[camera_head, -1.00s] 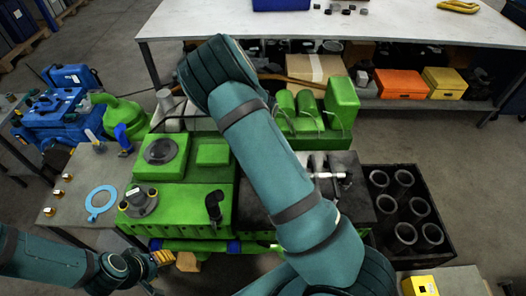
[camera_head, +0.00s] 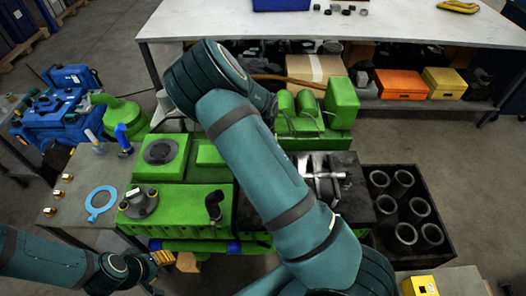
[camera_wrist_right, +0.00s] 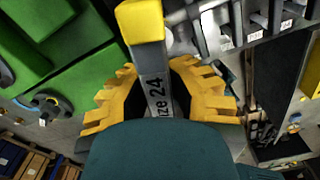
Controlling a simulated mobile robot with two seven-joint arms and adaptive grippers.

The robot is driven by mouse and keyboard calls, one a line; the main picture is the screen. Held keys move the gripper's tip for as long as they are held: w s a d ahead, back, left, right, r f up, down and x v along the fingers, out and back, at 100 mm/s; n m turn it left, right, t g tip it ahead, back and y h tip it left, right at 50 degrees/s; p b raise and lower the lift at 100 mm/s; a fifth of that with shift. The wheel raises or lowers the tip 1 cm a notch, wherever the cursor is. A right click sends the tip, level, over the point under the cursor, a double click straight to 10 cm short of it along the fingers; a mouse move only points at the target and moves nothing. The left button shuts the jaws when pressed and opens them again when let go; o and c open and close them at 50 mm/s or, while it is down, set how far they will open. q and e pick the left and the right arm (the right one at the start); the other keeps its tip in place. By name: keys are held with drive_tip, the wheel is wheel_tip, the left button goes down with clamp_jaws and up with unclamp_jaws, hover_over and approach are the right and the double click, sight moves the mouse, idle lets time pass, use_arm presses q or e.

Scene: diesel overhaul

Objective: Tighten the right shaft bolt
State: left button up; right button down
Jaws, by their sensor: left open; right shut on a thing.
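The tool has a yellow end block (camera_wrist_right: 140,20). In the head view my right arm hides this gripper and the tool. Silver shaft-like parts (camera_head: 325,178) lie in the dark open section at the right of the green engine (camera_head: 185,205). I cannot pick out the right shaft bolt. My left gripper (camera_head: 162,257) is open and empty at the front left edge of the engine, low in the head view.
A black crate (camera_head: 447,240) with several cylinder sleeves stands right of the engine. A blue ring gasket (camera_head: 101,200) and brass fittings lie on the left table (camera_head: 62,212). A white workbench (camera_head: 400,28) stands behind. My right arm covers the middle.

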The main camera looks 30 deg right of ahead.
drive_tip(key=n, duration=0.4)
drive_tip(key=shift+n, duration=0.3)
drive_tip(key=n, duration=0.4)
drive_tip(key=shift+n, duration=0.3)
drive_tip(key=n, duration=0.3)
drive_tip(key=shift+n, duration=0.4)
drive_tip(key=n, duration=0.9)
drive_tip(key=shift+b, duration=0.4)
drive_tip(key=n, duration=0.4)
drive_tip(key=shift+b, duration=0.35)
drive_tip(key=n, duration=0.4)
drive_tip(key=shift+b, duration=0.4)
drive_tip(key=shift+n+b, duration=0.3)
drive_tip(key=shift+n, duration=1.4)
drive_tip(key=shift+f, duration=0.1)
